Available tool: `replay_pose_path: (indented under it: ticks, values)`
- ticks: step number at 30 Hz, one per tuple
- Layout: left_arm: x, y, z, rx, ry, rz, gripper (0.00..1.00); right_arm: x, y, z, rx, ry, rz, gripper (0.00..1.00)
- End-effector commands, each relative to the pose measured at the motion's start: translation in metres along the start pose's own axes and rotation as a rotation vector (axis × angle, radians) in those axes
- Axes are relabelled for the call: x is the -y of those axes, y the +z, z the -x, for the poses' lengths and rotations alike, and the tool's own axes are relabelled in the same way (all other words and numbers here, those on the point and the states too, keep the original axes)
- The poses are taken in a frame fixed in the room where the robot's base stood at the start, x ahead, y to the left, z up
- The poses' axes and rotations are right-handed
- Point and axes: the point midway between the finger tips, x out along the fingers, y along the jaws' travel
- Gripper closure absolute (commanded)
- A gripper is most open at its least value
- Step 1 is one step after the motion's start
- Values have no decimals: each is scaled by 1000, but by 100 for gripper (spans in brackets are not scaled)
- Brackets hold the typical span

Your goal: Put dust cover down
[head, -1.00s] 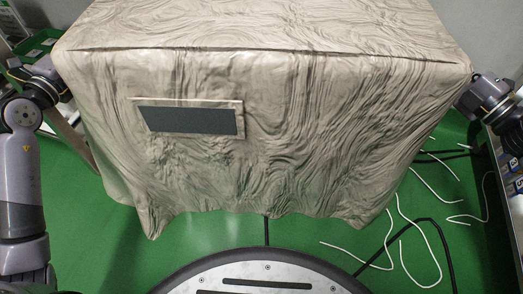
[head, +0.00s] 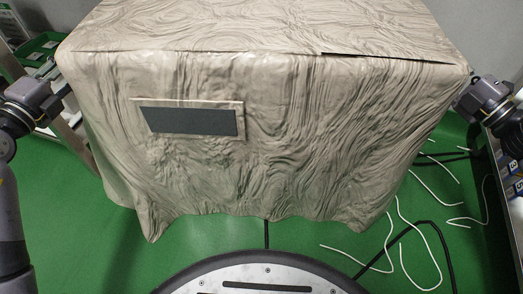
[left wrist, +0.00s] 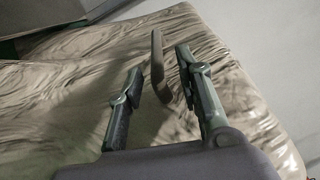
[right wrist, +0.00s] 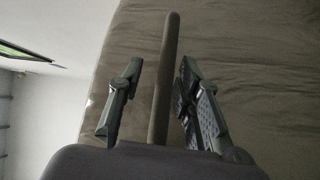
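The beige, wrinkled dust cover (head: 300,130) hangs over a large boxy thing in the head view, with its wavy lower edge above the floor. A dark rectangular panel (head: 193,121) shows on its front. My left gripper (head: 64,92) is beside the cover's left edge; in the left wrist view its fingers (left wrist: 158,62) are apart, with a brown strip (left wrist: 157,62) of the cover standing between them, not clamped. My right gripper is at the cover's right edge; in the right wrist view its fingers (right wrist: 160,64) are apart around a similar upright strip (right wrist: 165,70). What the cover hides cannot be seen.
White and black cables (head: 425,240) lie on the green floor (head: 90,240) at the right. A shelf (head: 505,165) with small items stands at the right edge. A green tray (head: 40,45) is at the upper left. Green floor is free at the lower left.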

Motion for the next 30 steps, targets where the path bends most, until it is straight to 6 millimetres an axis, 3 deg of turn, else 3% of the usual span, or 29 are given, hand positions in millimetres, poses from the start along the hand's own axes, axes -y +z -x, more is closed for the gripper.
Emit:
replay_pose_path:
  ticks: [3, 9, 17, 30]
  values:
    - [-2, 0, 25, 0, 3, 1, 67, 0, 0, 0, 0, 0, 0, 68]
    - [-1, 0, 50, 0, 1, 1, 67, 0, 0, 0, 0, 0, 0, 68]
    - [0, 0, 55, 0, 1, 1, 67, 2, 0, 11, 1, -2, -3, 68]
    - [0, 0, 55, 0, 0, 1, 67, 2, 0, 68, 1, -4, -3, 68]
